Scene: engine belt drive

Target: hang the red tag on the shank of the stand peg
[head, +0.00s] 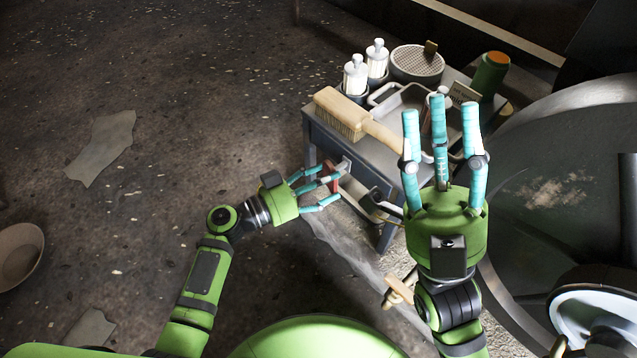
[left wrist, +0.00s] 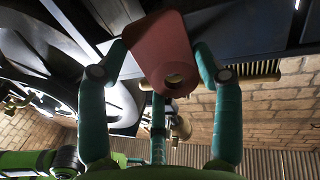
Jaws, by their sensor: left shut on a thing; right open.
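The red tag (head: 333,168) is held in the fingers of my left gripper (head: 328,182), in front of the side of the dark metal table. In the left wrist view the tag (left wrist: 156,47) is a flat red plate, its round hole near the end closest to my palm. My left gripper (left wrist: 158,75) is shut on it, with fingers on both sides. My right gripper (head: 440,115) is open and empty, fingers spread, in the foreground before the table. I cannot clearly make out the stand peg or its shank; the tag and my fingers cover part of the area there.
The dark table (head: 355,172) carries a wooden brush (head: 345,112), two white bottles (head: 356,75), a round strainer (head: 418,62), a grey tray and a green cylinder (head: 490,76). A big grey wheel (head: 560,160) stands at right. The floor at left is mostly clear.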

